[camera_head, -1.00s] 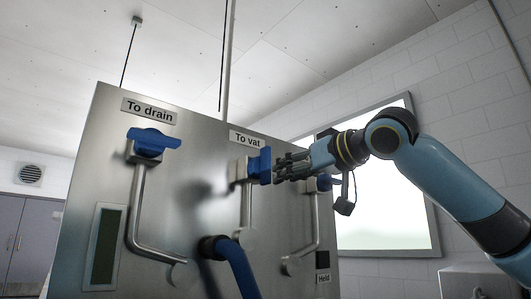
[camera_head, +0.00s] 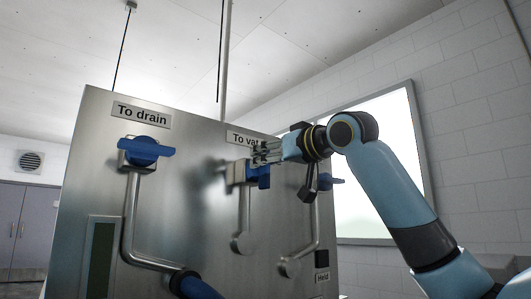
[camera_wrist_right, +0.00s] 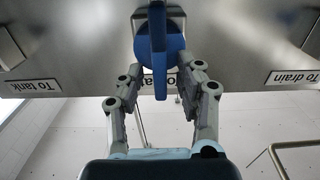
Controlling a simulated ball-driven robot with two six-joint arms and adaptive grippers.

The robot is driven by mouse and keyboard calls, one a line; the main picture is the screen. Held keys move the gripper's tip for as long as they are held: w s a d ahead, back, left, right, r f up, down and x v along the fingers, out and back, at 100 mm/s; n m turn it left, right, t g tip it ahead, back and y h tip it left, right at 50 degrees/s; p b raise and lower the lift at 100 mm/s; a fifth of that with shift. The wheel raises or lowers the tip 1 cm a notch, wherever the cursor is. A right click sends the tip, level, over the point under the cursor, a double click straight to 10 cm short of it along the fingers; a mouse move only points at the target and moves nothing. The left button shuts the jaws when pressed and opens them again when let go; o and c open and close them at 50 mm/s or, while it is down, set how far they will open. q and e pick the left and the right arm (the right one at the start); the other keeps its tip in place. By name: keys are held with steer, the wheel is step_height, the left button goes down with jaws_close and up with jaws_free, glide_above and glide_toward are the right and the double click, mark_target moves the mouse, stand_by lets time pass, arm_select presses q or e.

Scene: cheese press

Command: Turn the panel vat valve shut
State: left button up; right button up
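The vat valve's blue handle (camera_head: 259,176) is on the steel panel below the "To vat" label (camera_head: 245,138), above a steel pipe. My right gripper (camera_head: 264,153) is at the top of this handle and partly covers it and the label. In the right wrist view the blue handle (camera_wrist_right: 158,45) runs up and down the picture, in line with the panel's vertical. My right gripper (camera_wrist_right: 161,72) has its two fingers apart, one on each side of the handle's near end, with gaps visible. My left gripper is not in view.
The drain valve's blue handle (camera_head: 146,151) lies crosswise to the left. Another blue handle (camera_head: 330,181) shows behind my right wrist. A dark blue tube-like part (camera_head: 196,289) with a black end is at the bottom; I cannot tell what it is.

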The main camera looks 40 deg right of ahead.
steer(key=shift+w, duration=0.3)
